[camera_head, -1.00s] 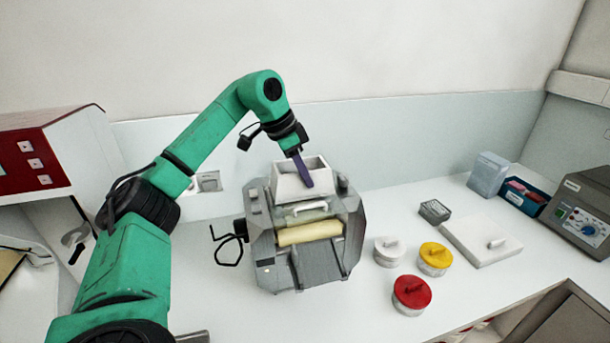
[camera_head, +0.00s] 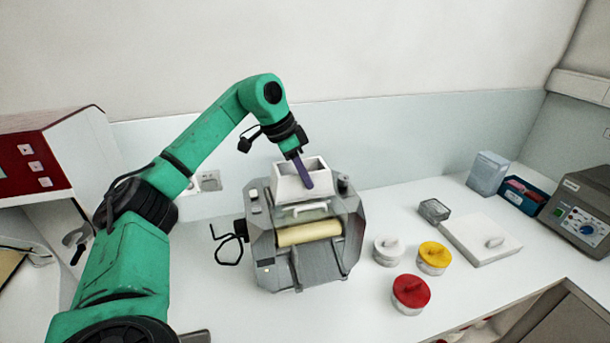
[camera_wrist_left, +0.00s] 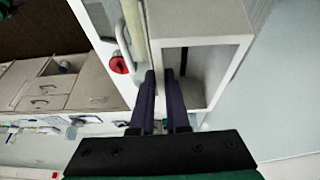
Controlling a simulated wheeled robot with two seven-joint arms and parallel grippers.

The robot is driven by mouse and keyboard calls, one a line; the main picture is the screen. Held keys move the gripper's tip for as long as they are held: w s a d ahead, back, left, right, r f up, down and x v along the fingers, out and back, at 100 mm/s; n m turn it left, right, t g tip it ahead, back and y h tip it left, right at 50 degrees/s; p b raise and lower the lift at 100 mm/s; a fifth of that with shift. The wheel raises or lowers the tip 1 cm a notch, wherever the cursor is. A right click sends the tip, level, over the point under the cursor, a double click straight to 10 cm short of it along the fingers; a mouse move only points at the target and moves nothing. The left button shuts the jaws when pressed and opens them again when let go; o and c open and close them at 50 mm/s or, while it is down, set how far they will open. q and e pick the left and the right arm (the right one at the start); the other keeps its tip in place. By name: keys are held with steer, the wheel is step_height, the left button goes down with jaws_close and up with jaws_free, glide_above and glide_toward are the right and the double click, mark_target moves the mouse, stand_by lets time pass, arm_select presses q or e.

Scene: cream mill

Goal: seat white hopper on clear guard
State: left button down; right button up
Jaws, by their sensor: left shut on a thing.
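The white hopper (camera_head: 290,186) is at the top rear of the grey mill (camera_head: 310,254), behind the white handle of the clear guard (camera_head: 307,211). My left gripper (camera_head: 306,180) reaches down from above and is shut on the hopper's front wall, with one finger outside it. In the left wrist view the two purple fingers (camera_wrist_left: 165,90) straddle the wall of the hopper (camera_wrist_left: 200,18). The hopper looks upright. Its lower edge is hidden, so I cannot tell if it touches the guard. My right gripper is not in view.
A white-lidded jar (camera_head: 388,250), a yellow-lidded jar (camera_head: 434,258) and a red-lidded jar (camera_head: 411,294) stand right of the mill. A black crank (camera_head: 230,246) sticks out on the mill's left.

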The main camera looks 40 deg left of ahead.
arm_select(q)
steer(key=shift+f, duration=0.4)
stand_by(0.3)
steer(key=shift+f, duration=0.1)
stand_by(0.3)
steer(key=shift+f, duration=0.2)
stand_by(0.5)
steer(key=c, duration=0.8)
jaws_free()
steer(key=shift+c, duration=0.2)
steer(key=v, duration=1)
steer(key=shift+r, duration=0.15)
steer(key=p+v, duration=0.1)
steer(key=v, duration=0.3)
steer(key=shift+s+a+r+p, duration=0.1)
steer(key=shift+s+p, duration=0.1)
steer(key=shift+p, duration=0.15)
